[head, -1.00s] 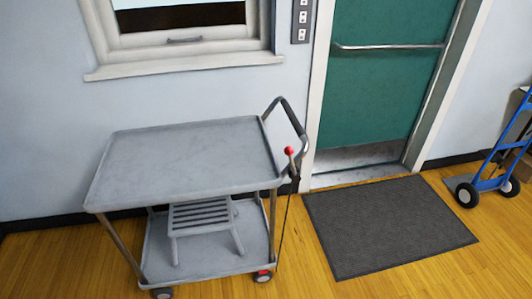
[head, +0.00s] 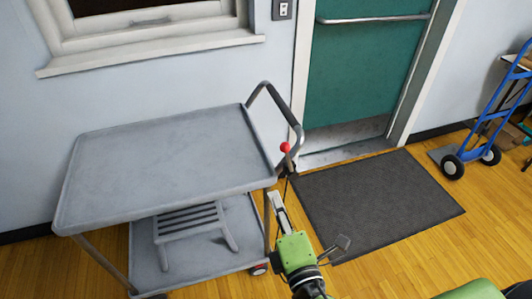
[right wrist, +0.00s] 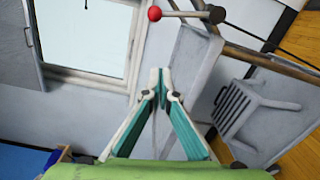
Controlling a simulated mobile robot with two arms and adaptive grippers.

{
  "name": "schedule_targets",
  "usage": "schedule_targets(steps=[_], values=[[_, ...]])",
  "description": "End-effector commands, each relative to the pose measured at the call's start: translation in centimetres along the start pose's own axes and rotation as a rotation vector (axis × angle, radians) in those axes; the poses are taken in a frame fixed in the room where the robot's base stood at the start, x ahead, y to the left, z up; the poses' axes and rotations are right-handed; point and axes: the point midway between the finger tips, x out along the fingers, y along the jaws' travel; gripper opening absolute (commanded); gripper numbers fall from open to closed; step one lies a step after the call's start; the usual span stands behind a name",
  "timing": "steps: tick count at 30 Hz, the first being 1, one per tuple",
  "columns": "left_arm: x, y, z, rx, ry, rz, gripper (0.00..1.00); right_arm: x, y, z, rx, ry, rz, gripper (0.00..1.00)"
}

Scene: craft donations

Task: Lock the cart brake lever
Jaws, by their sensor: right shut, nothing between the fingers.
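The grey cart (head: 165,165) stands by the wall. Its brake lever has a red knob (head: 285,147) on a short rod above a dark pivot at the cart's right end, near the handle (head: 285,110). The lever points up. My right gripper (head: 275,196) is shut and empty, below the knob beside the cart's front right corner, apart from the knob. In the right wrist view the closed fingertips (right wrist: 160,76) point toward the window wall; the red knob (right wrist: 155,14) and rod lie beyond them near the top edge. My left gripper is not in view.
A step stool (head: 190,222) sits on the cart's lower shelf. A dark mat (head: 375,205) lies before the green door (head: 365,70). A blue hand truck (head: 490,115) stands at the right. The wooden floor in front of the mat is mostly clear.

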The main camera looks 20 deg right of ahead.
Motion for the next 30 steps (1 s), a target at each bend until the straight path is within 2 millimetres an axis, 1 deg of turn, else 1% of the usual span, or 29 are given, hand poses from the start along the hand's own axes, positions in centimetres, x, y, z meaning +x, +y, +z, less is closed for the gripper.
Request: schedule_targets(steps=[1,4,13,17,20,30], values=[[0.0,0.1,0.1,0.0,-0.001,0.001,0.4,-0.1,0.6,0.2,-0.006,-0.004,0.011,0.0],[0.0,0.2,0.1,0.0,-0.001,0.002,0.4,-0.2,1.1,0.3,-0.013,-0.008,0.022,0.0],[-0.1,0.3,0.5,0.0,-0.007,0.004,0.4,-0.1,1.1,0.3,-0.012,-0.008,0.021,0.0],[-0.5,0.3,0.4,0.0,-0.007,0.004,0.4,0.7,1.3,0.3,-0.013,-0.008,0.022,0.0],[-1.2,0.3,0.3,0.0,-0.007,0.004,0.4,2.0,1.5,0.4,-0.014,-0.008,0.023,0.0],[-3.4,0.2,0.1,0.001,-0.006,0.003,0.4,8.8,1.7,0.5,-0.013,-0.008,0.023,0.0]])
